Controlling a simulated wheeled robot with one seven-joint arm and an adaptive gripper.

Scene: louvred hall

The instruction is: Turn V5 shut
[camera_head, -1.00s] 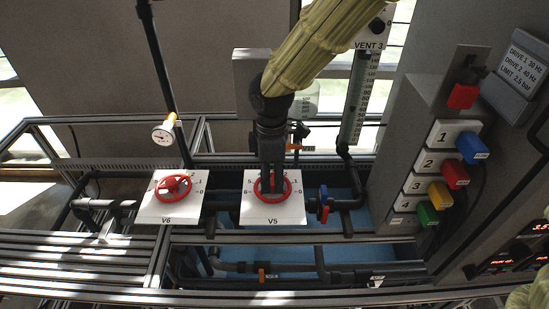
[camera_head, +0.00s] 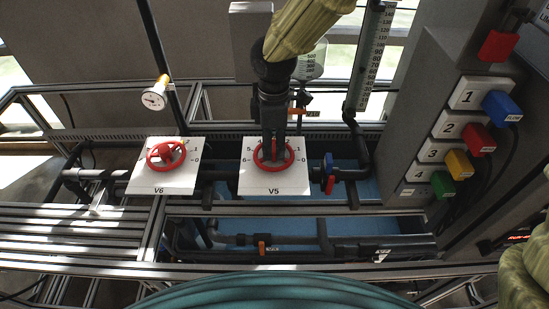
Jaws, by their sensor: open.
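The V5 valve is a red handwheel (camera_head: 289,162) on a white numbered plate (camera_head: 272,184) in the middle of the head view. My gripper (camera_head: 274,158) points down over the wheel, with its fingertips at or just above the wheel's centre. The fingers hide the hub and the back part of the rim, so I cannot tell whether they touch it. The wheel's pointer is hidden too. The numbers 5 and 6 show at the plate's left, 1 and 0 at its right.
A similar red handwheel, V6 (camera_head: 166,155), sits to the left. A gauge (camera_head: 155,97) stands behind it. A red and blue lever valve (camera_head: 329,174) is close on the right. A panel with numbered coloured switches (camera_head: 478,140) stands further right.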

